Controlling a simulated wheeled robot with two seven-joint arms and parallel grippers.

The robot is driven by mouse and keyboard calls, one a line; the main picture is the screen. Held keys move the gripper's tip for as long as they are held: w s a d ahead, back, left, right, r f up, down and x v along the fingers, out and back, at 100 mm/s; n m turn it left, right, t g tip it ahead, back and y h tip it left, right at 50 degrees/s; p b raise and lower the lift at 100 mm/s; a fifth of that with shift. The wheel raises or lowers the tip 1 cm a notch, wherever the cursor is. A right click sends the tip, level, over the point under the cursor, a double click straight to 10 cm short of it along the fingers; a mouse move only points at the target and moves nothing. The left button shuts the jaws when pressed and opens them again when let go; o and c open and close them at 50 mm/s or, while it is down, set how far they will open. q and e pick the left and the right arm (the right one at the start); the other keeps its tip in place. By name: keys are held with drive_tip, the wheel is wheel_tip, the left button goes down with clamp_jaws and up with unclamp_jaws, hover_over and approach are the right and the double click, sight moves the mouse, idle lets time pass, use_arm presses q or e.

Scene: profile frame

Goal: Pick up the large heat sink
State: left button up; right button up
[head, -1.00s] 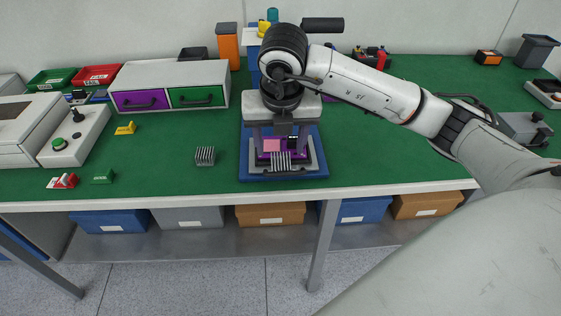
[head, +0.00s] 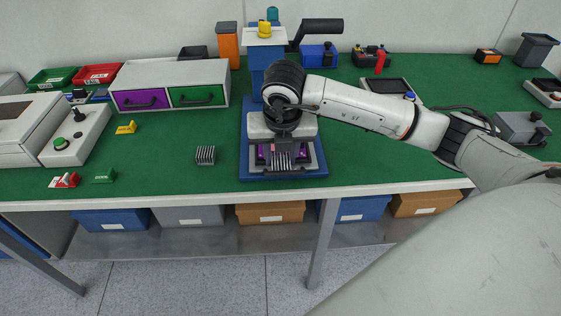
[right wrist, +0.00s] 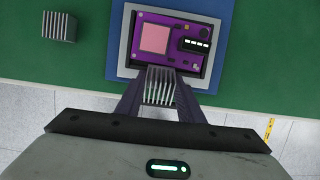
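A finned grey heat sink (head: 282,161) stands at the front edge of a purple board (head: 263,152) in a grey frame on a blue base. It also shows in the right wrist view (right wrist: 160,88). My right gripper (right wrist: 161,84) is low over it, one finger on each side of the fins. The fingers look open around it; whether they touch it is hard to see. In the head view my right wrist hides much of the board. A second finned heat sink (head: 205,155) stands apart on the green mat to the left. My left gripper is not in view.
A pink pad (right wrist: 155,38) and a dark slotted block (right wrist: 194,44) are on the board. The blue base (head: 245,170) rims the frame. A blue press with a black handle (head: 322,25) stands close behind. A drawer unit (head: 170,80) is at back left. The mat right of the base is clear.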

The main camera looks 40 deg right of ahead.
sight(281, 155)
drive_tip(key=c, duration=0.5)
drive_tip(key=shift+o, duration=0.2)
drive_tip(key=shift+r, duration=0.15)
wheel_tip(281, 155, up, 10)
drive_tip(key=shift+f+b, duration=0.1)
drive_tip(key=shift+b, duration=0.2)
